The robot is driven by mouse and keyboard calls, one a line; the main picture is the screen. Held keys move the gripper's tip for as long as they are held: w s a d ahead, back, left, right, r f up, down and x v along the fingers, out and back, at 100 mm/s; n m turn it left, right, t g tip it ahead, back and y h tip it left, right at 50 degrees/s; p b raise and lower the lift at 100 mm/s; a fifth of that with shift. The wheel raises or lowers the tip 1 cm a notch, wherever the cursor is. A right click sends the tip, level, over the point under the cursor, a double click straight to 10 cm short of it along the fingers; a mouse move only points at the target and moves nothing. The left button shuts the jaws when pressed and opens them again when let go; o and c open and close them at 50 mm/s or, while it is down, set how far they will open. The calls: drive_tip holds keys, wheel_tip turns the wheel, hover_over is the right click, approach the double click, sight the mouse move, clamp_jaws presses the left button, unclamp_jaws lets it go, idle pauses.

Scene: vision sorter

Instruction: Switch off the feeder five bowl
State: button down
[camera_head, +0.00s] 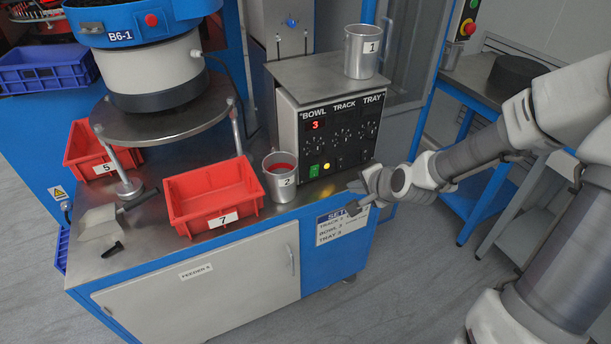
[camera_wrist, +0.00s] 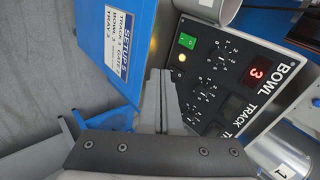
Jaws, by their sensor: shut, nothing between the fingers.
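The control box (camera_head: 340,150) stands at the bench's right end. Its panel has BOWL, TRACK and TRAY columns with dials. A red 3 lights the BOWL display (camera_head: 316,125), which also shows in the wrist view (camera_wrist: 257,73). Low in the BOWL column are a green switch (camera_head: 314,171) and a lit yellow lamp (camera_head: 326,166); the switch is also in the wrist view (camera_wrist: 187,41). The blue feeder bowl (camera_head: 140,25), marked B6-1, is at upper left. My gripper (camera_head: 354,195) is shut and empty, in front of the panel's lower right; its fingers (camera_wrist: 158,98) point towards the panel.
Cup 2 (camera_head: 280,177) stands left of the panel, close to the switch. Cup 1 (camera_head: 361,55) stands on the box. Red bin 7 (camera_head: 200,222), red bin 5 (camera_head: 88,165) and a scoop (camera_head: 99,223) are further left. A setup sign (camera_head: 342,222) is on the bench front below the panel.

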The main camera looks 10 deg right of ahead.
drive_tip(key=shift+w+a+r+m+t+y+b, duration=0.1)
drive_tip(key=shift+w+a+m+t+y+b, duration=0.15)
drive_tip(key=shift+w+a+m, duration=0.3)
drive_tip(key=shift+w+a+m+t+y+b, duration=0.15)
drive_tip(key=shift+w+a+m+y, duration=0.15)
drive_tip(key=shift+a, duration=0.35)
drive_tip(key=b, duration=0.6)
approach(314, 170)
drive_tip(key=w+f, duration=0.1)
drive_tip(key=f, duration=0.1)
drive_tip(key=w+a+f, duration=0.1)
drive_tip(key=w+f, duration=0.1)
drive_tip(key=shift+f, duration=0.1)
drive_tip(key=shift+w+a, duration=0.25)
drive_tip(key=shift+w, duration=0.35)
drive_tip(key=shift+r, duration=0.2)
